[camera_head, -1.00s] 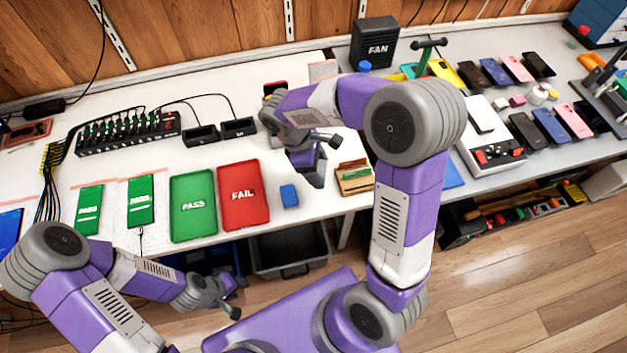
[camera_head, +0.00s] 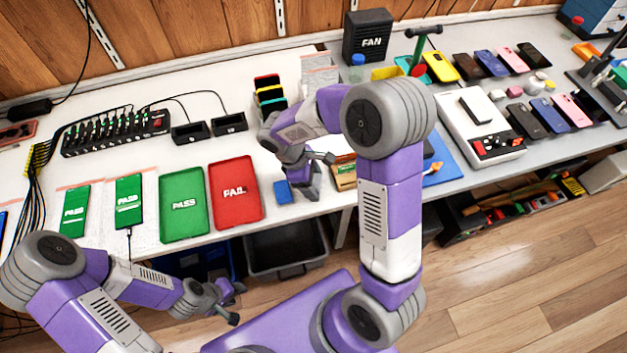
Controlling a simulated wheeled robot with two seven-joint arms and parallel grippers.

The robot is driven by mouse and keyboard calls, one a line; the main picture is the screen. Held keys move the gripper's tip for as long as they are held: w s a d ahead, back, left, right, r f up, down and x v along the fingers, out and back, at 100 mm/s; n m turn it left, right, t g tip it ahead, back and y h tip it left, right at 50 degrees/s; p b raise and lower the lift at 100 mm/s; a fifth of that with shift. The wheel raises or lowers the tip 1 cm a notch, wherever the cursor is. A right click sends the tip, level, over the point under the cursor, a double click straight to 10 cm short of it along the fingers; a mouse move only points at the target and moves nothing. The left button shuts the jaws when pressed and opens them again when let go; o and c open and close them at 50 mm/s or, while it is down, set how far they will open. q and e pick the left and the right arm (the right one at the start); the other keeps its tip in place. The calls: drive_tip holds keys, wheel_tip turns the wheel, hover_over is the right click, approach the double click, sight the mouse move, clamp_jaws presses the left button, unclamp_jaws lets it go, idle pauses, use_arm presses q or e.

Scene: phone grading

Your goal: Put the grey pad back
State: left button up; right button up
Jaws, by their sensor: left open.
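I cannot make out a grey pad for sure in the head view. My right gripper (camera_head: 304,192) points down at the front of the white table, between a small blue block (camera_head: 283,192) and a small wooden holder (camera_head: 344,176). Its fingers are dark and small, so I cannot tell whether they are open or shut, or whether they hold something grey. The wooden holder is partly hidden by my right arm, with something green in it. My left gripper (camera_head: 232,303) is open and empty, low in front of the table.
A green PASS tray (camera_head: 184,228) and a red FAIL tray (camera_head: 236,214) lie left of the blue block. Coloured upright slots (camera_head: 269,92) stand behind my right arm. A dark bin (camera_head: 287,264) is under the table edge. Phones and a grey-white device (camera_head: 459,100) are at right.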

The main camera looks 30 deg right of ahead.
drive_tip(key=o, duration=0.4)
drive_tip(key=p+v, duration=0.5)
drive_tip(key=v, duration=0.7)
drive_tip(key=shift+r, duration=0.2)
